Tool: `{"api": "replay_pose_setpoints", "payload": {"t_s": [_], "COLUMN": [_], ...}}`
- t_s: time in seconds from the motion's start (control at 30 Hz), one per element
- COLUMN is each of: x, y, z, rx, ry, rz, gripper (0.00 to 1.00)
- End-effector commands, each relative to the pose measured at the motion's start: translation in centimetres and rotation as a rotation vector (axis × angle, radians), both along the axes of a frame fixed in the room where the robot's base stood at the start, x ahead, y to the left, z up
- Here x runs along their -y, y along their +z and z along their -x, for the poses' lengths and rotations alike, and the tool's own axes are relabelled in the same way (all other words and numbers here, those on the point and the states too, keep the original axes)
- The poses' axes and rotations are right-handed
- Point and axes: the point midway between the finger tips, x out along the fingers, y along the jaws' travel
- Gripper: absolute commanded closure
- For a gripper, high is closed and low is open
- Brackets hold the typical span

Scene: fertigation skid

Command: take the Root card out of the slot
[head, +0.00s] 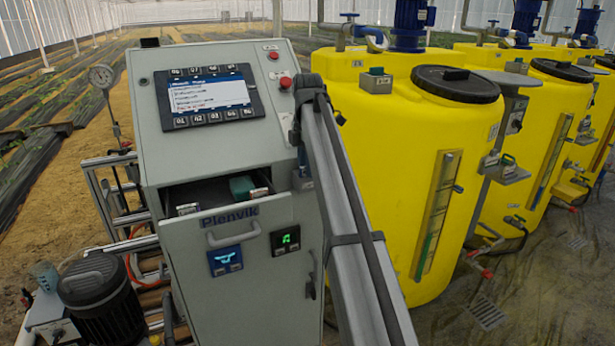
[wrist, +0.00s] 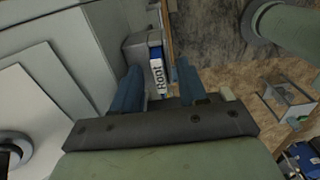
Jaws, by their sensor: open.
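The Root card (wrist: 157,76), with a white label reading "Root" and a blue band, shows in the wrist view. It sits at a grey holder (wrist: 137,48) on the side of a pale cabinet; how deep it sits in the slot I cannot tell. My gripper (wrist: 158,70) is open, its two blue fingers on either side of the card in the picture. A gap shows between the card and each finger. In the head view neither the card nor the gripper can be made out.
In the head view the grey control cabinet (head: 208,75) carries a screen (head: 208,97) and a red button (head: 285,82). Its drawer (head: 225,228) is partly open with a green item inside. Yellow tanks (head: 385,130) stand close on the right. A motor (head: 98,295) sits at lower left.

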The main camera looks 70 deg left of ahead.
Motion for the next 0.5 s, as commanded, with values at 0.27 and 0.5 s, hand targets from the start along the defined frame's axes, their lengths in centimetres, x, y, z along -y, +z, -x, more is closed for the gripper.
{"api": "replay_pose_setpoints", "payload": {"t_s": [0.27,0.5], "x": [-0.03,-0.03], "y": [0.02,0.03], "z": [-0.01,-0.01], "rx": [0.000,0.000], "ry": [0.000,0.000], "rz": [0.000,0.000], "gripper": [0.68,0.91]}}
